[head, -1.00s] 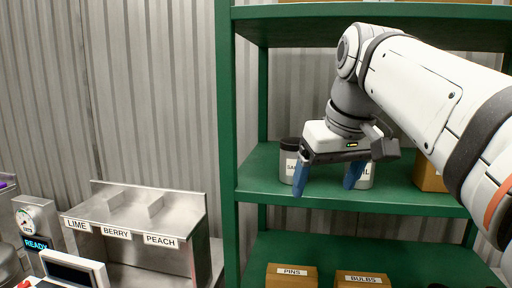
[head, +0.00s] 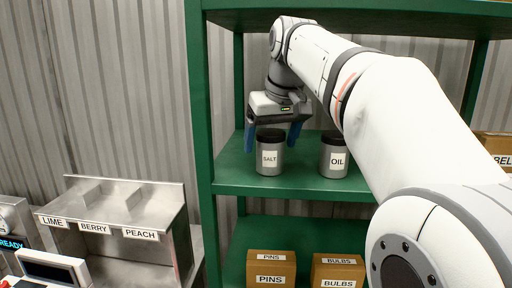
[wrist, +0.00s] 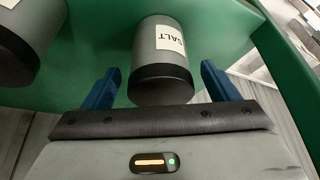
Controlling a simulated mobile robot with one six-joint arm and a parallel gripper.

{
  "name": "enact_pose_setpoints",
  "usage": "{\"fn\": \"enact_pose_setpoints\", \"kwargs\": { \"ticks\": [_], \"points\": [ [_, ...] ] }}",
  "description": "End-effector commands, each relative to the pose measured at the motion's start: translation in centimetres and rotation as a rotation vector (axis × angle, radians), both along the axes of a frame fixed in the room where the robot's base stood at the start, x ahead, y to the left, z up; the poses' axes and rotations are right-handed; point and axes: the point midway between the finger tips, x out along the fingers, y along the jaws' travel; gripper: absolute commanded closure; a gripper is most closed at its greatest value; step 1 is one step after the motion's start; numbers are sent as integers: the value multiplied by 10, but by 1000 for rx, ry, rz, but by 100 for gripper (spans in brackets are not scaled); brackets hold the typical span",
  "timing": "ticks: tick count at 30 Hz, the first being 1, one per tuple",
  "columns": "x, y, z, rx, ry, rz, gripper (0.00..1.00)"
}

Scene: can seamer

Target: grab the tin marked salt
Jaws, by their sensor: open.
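The tin marked SALT (head: 269,158) is grey with a black lid and stands upright on the green middle shelf. It also shows in the wrist view (wrist: 163,45), lid toward me. My gripper (head: 271,142) is open, its blue fingers on either side of the tin near the lid. In the wrist view the fingers (wrist: 160,85) show apart, with the tin between and beyond their tips and a gap on each side. Whether the fingers reach behind or beside the tin is hard to tell in the head view.
A similar tin marked OIL (head: 334,158) stands right of the salt tin on the same shelf (head: 300,186). A green post (head: 200,130) is at the left. Boxes marked PINS (head: 270,268) and BULBS (head: 338,272) sit below. A metal LIME, BERRY, PEACH rack (head: 130,205) is left.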

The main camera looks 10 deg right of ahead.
Motion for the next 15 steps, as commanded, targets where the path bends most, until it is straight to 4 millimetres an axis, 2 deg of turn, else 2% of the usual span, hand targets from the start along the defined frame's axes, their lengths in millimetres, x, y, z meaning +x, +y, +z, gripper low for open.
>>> {"fn": "enact_pose_setpoints", "kwargs": {
  "ticks": [4, 10, 15],
  "points": [
    [4, 1, -9, 0, -1, 0, 19],
    [4, 1, -11, -1, -1, 0, 19],
    [4, 0, -11, 0, -1, -1, 31]
  ]
}}
